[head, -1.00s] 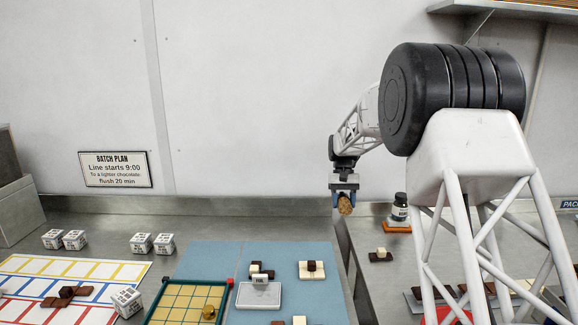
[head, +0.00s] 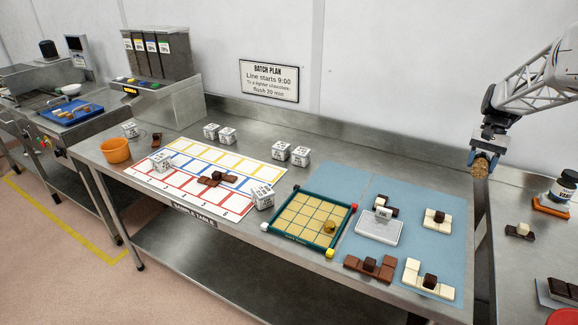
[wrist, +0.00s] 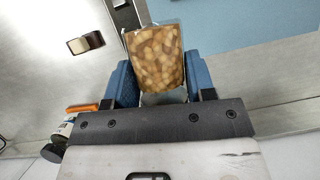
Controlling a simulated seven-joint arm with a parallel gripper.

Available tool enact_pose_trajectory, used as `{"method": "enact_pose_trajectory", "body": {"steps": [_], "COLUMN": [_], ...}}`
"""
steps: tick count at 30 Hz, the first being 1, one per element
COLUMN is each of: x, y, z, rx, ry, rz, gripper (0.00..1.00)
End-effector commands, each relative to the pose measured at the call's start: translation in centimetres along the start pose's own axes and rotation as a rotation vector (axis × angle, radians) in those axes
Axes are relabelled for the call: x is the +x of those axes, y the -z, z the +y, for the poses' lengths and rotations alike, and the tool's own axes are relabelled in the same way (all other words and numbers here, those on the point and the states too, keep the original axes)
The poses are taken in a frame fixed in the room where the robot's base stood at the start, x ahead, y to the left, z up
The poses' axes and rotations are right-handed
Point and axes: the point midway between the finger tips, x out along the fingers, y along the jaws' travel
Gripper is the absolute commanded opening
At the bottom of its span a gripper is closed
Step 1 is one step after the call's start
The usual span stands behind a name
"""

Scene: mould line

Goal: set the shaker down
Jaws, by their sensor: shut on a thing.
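My gripper (head: 484,160) is shut on the shaker (head: 480,168), a clear container of tan, nut-like pieces. In the wrist view the shaker (wrist: 156,58) sits between the two blue fingers. In the head view it is held up in the air near the right end of the sample table (head: 235,224), around the gap to the right counter. Its exact height is hard to tell.
A blue mat (head: 392,192) carries chocolate pieces and a clear-lidded tray (head: 380,229). A green-framed grid board (head: 345,222) is left of it. On the right counter (head: 515,200) stand a dark-lidded jar (head: 564,186) on an orange base and a small chocolate piece (head: 519,231).

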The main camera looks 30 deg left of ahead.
Motion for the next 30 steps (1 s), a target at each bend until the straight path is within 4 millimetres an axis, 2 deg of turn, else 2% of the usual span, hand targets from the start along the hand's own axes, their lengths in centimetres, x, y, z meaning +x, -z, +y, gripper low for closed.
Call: {"method": "enact_pose_trajectory", "body": {"steps": [8,15,24,30], "x": [3.6,7.3,11.9,15.1], "y": [-3.9,-8.2,-14.1,-18.2], "z": [-7.3,-13.3,-19.4,-22.5], "rx": [0.219,0.457,0.775,0.991], "ry": [0.091,0.189,0.321,0.411], "rz": [-0.001,-0.002,-0.001,-0.001], "gripper": [0.20,0.20,0.20,0.20]}}
